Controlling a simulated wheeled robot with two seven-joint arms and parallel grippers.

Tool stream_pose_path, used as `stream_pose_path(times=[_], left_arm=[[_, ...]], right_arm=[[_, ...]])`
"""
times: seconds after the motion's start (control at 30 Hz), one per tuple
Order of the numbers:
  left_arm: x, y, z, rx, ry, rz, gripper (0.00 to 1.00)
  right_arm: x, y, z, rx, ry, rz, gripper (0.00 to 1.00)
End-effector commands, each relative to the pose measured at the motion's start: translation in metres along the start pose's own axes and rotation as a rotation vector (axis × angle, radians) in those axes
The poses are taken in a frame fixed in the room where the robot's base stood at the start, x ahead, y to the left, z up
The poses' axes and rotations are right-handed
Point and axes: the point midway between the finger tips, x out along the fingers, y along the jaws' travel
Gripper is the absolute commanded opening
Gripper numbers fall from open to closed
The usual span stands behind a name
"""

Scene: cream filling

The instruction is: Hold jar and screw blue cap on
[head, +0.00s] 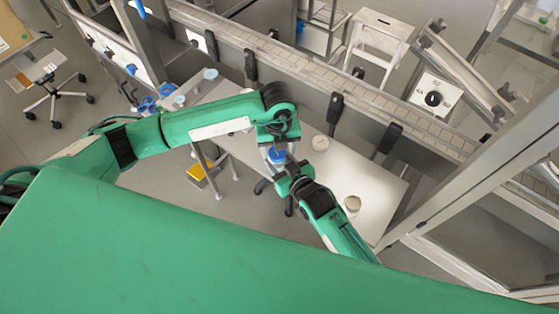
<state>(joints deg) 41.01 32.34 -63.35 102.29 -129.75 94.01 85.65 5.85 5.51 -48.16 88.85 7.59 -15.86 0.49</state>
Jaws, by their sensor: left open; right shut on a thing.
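A blue cap (277,156) shows between my two grippers, just beyond the table's front edge. My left gripper (272,147) is open and comes down from above, close over the cap; I cannot tell whether its fingers touch it. My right gripper (284,168) reaches up from the lower right and is shut on the jar just below the cap. The jar is almost wholly hidden by the cap and the grippers, so I cannot tell how the cap is seated on it.
The white table (375,180) carries one pale round item (320,143) near the middle and another (352,203) near its front right. Blue items (166,90) and small containers lie at the left end. A conveyor (310,75) runs behind. A yellow box (197,171) is below the table.

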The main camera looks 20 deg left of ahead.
Motion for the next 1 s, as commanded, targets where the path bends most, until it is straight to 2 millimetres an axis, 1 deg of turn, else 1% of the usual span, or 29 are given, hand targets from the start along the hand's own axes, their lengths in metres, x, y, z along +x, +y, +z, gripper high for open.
stream_pose_path(times=[0.07,0.4,0.53,0.77,0.9,1.0], left_arm=[[0.0003,0.0001,-0.0005,-0.041,0.002,0.000,0.63],[0.0006,0.0014,0.0000,-0.426,0.002,0.001,0.63],[0.0003,0.0016,0.0007,-0.489,0.001,0.000,0.63],[0.0002,0.0016,0.0008,-0.493,0.000,0.001,0.63],[0.0002,0.0016,0.0008,-0.492,0.000,0.000,0.36],[0.0001,0.0014,0.0009,-0.492,0.000,0.000,0.18]], right_arm=[[0.0000,0.0004,-0.0002,0.000,0.000,0.000,0.19],[0.0000,0.0007,-0.0002,0.000,0.000,0.001,0.19],[0.0000,0.0007,-0.0002,0.000,0.000,0.001,0.19],[0.0000,0.0007,-0.0002,0.000,0.000,0.001,0.19],[0.0000,0.0006,-0.0002,0.000,0.000,0.001,0.19],[0.0000,0.0001,-0.0002,0.000,0.000,0.000,0.19]])
